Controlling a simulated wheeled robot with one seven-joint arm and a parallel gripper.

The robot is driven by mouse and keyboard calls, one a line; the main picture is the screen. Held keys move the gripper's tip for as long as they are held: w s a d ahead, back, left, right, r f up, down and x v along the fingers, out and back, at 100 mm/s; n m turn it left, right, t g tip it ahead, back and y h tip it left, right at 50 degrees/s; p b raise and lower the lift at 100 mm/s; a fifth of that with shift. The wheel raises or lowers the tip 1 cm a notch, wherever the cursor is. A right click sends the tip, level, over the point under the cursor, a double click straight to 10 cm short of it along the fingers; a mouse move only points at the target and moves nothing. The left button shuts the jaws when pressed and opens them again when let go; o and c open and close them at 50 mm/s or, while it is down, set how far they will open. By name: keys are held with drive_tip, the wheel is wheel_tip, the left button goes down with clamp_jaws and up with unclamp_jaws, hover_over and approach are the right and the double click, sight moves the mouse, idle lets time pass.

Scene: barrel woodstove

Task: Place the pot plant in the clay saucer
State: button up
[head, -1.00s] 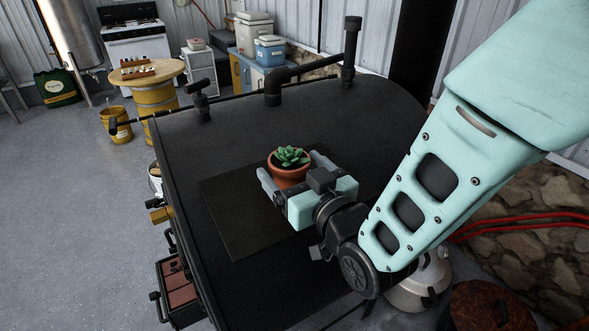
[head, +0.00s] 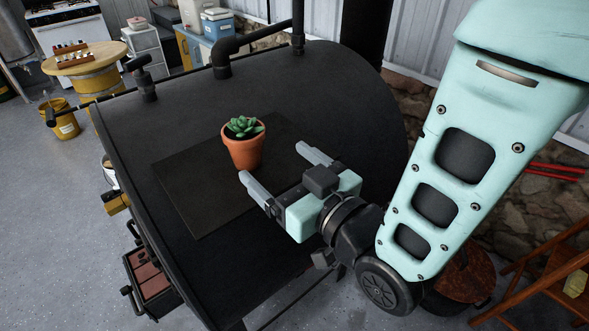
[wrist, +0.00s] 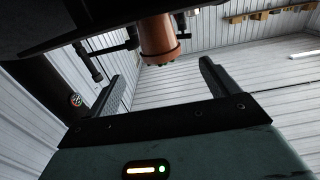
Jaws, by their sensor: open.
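The pot plant, a green succulent in a terracotta pot (head: 242,152), stands upright on a dark square plate on the black stove top. It also shows at the upper middle of the wrist view (wrist: 158,38). My gripper (head: 272,163) is open and empty, just right of and nearer than the pot, with its fingers pointing toward it. In the wrist view my fingers (wrist: 165,75) are wide apart, with the pot beyond them. I cannot make out a clay saucer in either view.
The dark square plate (head: 195,195) lies on the broad stove top (head: 180,110), which is otherwise mostly clear. A black pipe (head: 240,45) and the stovepipe stand at its back. A red-brown round-topped object (head: 465,275) and a wooden stand (head: 550,260) are at the lower right.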

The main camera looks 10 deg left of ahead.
drive_tip(key=p+v, duration=0.2)
drive_tip(key=p, duration=0.5)
drive_tip(key=shift+s+d+r+p, duration=0.15)
drive_tip(key=shift+s+d+p, duration=0.1)
drive_tip(key=shift+d+p, duration=0.1)
drive_tip(key=shift+w, duration=0.1)
drive_tip(key=d+r+m+g+h, duration=0.1)
drive_tip(key=d+g+h, duration=0.5)
drive_tip(key=d+h, duration=0.1)
drive_tip(key=shift+d+r+m+g+h, duration=0.2)
drive_tip(key=shift+r+m+g+h, duration=0.1)
drive_tip(key=shift+r+g, duration=0.1)
drive_tip(key=shift+o, duration=0.5)
drive_tip(key=s+d+r+g+h, duration=0.5)
drive_tip(key=s+d, duration=0.5)
drive_tip(key=d, duration=0.2)
drive_tip(key=shift+s+d, duration=0.3)
drive_tip(key=shift+d, duration=0.1)
